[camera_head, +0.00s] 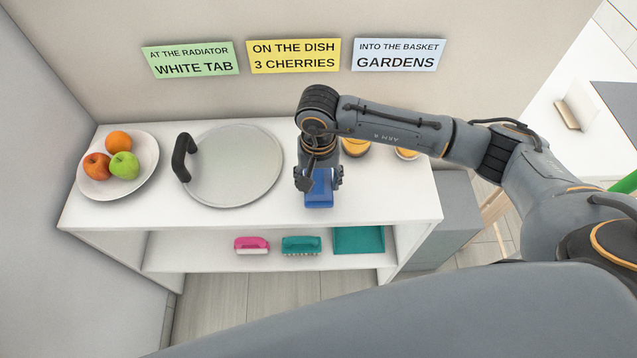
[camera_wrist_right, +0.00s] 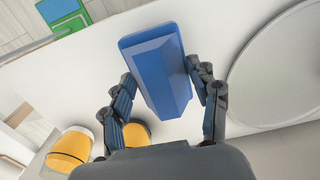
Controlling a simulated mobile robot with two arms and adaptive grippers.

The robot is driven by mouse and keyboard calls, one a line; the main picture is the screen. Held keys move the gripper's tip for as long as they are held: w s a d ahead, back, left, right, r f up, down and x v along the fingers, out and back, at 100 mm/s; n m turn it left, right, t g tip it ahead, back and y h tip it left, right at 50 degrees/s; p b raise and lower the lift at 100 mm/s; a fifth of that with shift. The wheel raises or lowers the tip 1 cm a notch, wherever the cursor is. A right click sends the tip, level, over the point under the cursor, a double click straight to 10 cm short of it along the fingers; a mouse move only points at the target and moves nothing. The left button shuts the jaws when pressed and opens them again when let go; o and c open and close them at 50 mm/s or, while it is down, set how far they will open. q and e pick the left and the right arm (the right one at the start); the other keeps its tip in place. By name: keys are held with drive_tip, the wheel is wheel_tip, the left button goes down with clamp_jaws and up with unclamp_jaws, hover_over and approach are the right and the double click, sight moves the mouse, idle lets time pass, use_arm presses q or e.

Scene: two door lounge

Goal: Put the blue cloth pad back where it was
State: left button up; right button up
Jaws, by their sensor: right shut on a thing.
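The blue cloth pad (camera_head: 319,193) is a blue block with a flat face, near the front edge of the white unit's top. My right gripper (camera_head: 318,178) comes down over it from above. In the right wrist view the pad (camera_wrist_right: 158,65) sits between the two fingers of my right gripper (camera_wrist_right: 161,72), which is shut on it. I cannot tell whether the pad touches the white top or hangs just above it. My left gripper is not in view.
The white top (camera_head: 395,195) holds a round grey tray (camera_head: 240,165) with a black handle, a fruit plate (camera_head: 90,190), and two yellow-orange cups (camera_head: 355,147) behind my arm. The shelf below bears a pink brush (camera_head: 252,244), a teal brush (camera_head: 301,245) and a teal tray (camera_head: 358,240).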

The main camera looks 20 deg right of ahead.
sight(318, 187)
drive_tip(key=shift+w+d+f, duration=0.1)
drive_tip(key=shift+w+f, duration=0.1)
drive_tip(key=shift+f, duration=0.15)
wheel_tip(318, 187, down, 2)
drive_tip(key=shift+f+p, duration=0.15)
drive_tip(key=shift+p, duration=0.75)
drive_tip(key=shift+f, duration=0.25)
drive_tip(key=shift+f+b, duration=0.2)
drive_tip(key=shift+b, duration=0.1)
drive_tip(key=o, duration=1.1)
drive_tip(key=shift+r, duration=0.1)
